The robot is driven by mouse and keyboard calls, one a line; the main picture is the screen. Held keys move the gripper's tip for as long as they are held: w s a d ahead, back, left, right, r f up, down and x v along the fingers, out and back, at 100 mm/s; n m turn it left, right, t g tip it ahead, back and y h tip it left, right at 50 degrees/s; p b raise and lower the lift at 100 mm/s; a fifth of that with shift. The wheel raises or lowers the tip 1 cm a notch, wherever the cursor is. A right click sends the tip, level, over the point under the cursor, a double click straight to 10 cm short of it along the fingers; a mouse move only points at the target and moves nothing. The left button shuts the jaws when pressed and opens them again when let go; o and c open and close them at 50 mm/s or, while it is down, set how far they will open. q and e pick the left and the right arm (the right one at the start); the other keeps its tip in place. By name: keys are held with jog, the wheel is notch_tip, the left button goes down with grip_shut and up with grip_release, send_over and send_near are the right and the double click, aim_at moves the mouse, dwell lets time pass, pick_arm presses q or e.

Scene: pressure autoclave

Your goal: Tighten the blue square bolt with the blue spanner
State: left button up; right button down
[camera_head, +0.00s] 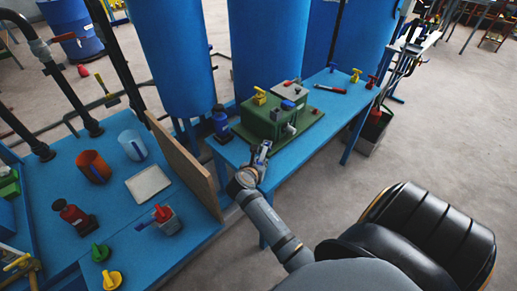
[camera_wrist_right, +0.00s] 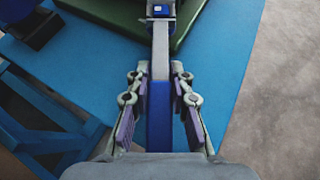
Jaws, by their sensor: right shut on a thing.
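My right gripper (camera_head: 262,153) is at the front edge of the blue table, just before the green block. In the right wrist view its fingers (camera_wrist_right: 160,78) are shut on the blue handle of the blue spanner (camera_wrist_right: 160,125). The spanner's grey shaft points straight away from the gripper, towards the green block (camera_wrist_right: 115,12). A blue piece with a pale square face (camera_wrist_right: 160,10) is at the shaft's far end; I cannot tell whether it is the bolt or part of the spanner. In the head view a blue part (camera_head: 288,104) sits on the green block (camera_head: 262,122). My left gripper is out of view.
Yellow (camera_head: 260,96) and red handles are on and around the block. A dark blue bottle-like object (camera_head: 221,122) stands left of it, and a red tool (camera_head: 330,88) lies to its right. A wooden board (camera_head: 185,165) divides off the left table. Large blue tanks stand behind.

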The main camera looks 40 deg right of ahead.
aim_at(260, 161)
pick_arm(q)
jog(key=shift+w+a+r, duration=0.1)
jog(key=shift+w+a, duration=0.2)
pick_arm(e)
jog(key=shift+w, duration=0.1)
jog(key=c, duration=1.1)
grip_release()
notch_tip(260, 161, up, 10)
jog(key=shift+r, duration=0.1)
